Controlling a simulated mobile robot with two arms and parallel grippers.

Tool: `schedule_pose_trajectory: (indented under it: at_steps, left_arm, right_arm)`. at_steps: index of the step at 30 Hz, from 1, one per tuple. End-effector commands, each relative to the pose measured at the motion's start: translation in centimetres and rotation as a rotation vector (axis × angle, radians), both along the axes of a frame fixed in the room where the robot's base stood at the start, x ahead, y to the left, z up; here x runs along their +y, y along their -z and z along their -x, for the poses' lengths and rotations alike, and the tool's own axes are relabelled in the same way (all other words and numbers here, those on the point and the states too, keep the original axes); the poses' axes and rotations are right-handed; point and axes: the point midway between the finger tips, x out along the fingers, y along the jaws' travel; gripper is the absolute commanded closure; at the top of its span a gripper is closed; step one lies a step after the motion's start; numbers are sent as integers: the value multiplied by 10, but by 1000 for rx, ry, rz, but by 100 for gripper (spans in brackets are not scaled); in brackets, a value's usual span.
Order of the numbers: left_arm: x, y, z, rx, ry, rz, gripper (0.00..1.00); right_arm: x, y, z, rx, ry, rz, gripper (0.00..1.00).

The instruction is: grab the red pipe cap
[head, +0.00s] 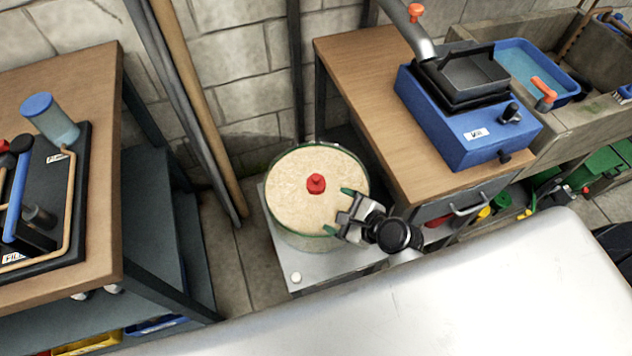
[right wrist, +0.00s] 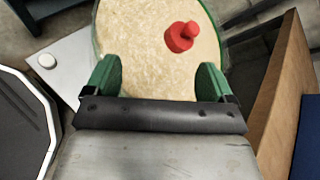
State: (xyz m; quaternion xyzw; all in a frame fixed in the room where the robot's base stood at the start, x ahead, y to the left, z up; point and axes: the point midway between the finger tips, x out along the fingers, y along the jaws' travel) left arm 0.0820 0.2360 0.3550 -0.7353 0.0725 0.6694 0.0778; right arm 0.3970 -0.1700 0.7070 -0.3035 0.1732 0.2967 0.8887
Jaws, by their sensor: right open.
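The red pipe cap (head: 316,183) is a small red piece with a narrower knob on one end. It sits near the middle of a round drum top (head: 295,165), which is pale, grainy and green-rimmed. My right gripper (head: 337,210) is open and empty over the near right part of the drum, a short way from the cap. In the right wrist view, the cap (right wrist: 181,36) lies beyond the two green fingertips (right wrist: 158,80), right of the middle between them. My left gripper is not in view.
The drum stands on a grey metal platform (head: 285,264). A wooden bench (head: 350,62) with a blue machine (head: 470,130) is close on the right. Another wooden table (head: 100,150) stands left. Long poles (head: 190,90) lean on the block wall behind.

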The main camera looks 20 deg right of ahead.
Motion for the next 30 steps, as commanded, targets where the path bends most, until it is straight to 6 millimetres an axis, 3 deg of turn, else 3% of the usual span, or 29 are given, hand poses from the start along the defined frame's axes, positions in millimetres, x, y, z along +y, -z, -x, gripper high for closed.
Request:
schedule_pose_trajectory:
  at_steps: [3, 9, 30]
  left_arm:
    - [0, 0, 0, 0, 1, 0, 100]
    - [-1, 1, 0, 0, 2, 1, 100]
    - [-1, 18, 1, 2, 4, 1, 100]
  right_arm:
    - [-8, 8, -14, 50, 204, -255, 16]
    - [-14, 16, -27, 90, 365, -468, 16]
    - [14, 51, -105, 93, 373, -479, 16]
